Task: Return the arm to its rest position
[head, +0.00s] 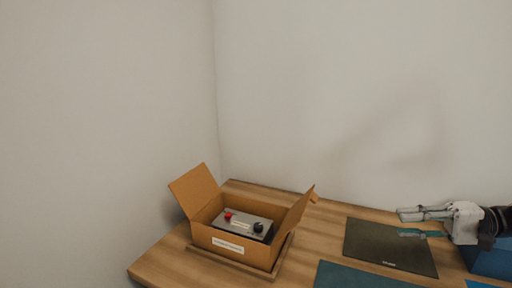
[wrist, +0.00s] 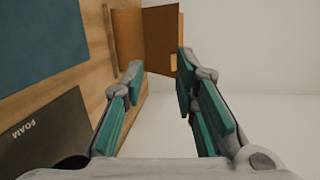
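My gripper (head: 412,223) is at the right of the head view, above the table and over the right part of a dark mat. Its fingers point left. In the wrist view my gripper (wrist: 158,88) has its two teal-padded fingers spread apart, with nothing between them. Beyond the fingertips, the cardboard of a box (wrist: 146,45) shows.
An open cardboard box (head: 228,243) with a grey device (head: 243,224) inside stands on a tray at the table's left. A dark mat (head: 385,248) marked FOAM, a teal mat (head: 345,276) and a blue bin (head: 490,262) lie to the right. Walls stand behind.

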